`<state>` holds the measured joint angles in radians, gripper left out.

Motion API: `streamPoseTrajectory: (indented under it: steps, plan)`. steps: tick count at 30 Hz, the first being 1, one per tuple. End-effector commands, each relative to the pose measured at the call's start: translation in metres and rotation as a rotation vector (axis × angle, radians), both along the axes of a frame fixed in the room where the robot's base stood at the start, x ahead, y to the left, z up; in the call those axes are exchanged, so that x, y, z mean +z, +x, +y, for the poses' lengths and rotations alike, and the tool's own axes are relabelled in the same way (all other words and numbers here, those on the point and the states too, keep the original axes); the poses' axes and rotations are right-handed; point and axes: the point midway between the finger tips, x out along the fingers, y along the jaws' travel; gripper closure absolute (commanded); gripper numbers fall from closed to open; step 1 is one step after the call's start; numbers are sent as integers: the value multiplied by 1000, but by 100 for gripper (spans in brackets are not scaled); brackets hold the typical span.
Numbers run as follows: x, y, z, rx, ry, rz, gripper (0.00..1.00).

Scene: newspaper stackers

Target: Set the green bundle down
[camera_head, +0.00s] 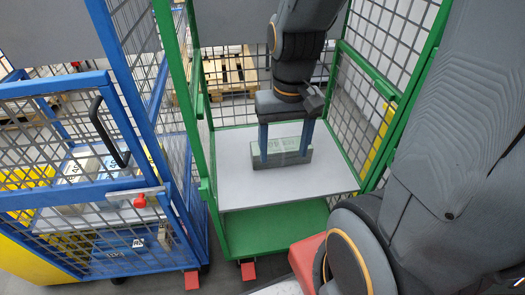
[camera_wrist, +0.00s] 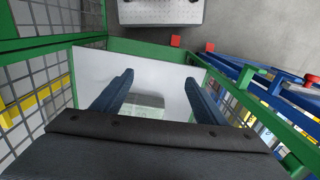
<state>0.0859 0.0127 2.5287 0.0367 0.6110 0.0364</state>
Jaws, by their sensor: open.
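The green bundle (camera_head: 281,151) is a flat block with a pale green printed top, resting on the grey shelf (camera_head: 285,188) of the green cart (camera_head: 222,143). My gripper (camera_head: 286,158) points down over the bundle, with its two blue fingers apart and reaching down to it. In the wrist view, the bundle (camera_wrist: 146,103) shows between the two fingers of my gripper (camera_wrist: 158,88), partly hidden by the gripper body. The picture does not show clearly whether the fingers touch it.
A blue cage cart (camera_head: 110,190) stands at the left with several bundles inside and a red latch (camera_head: 140,201). Mesh walls of the green cart flank the shelf. The shelf is bare around the bundle. Wooden pallets (camera_head: 230,74) lie behind.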

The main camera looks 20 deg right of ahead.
Motion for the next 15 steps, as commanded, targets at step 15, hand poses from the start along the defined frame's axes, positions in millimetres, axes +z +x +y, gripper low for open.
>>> streamPoseTrajectory:
  steps: [15]
  plan:
    - [-76,126,-67,-1015,218,154,25]
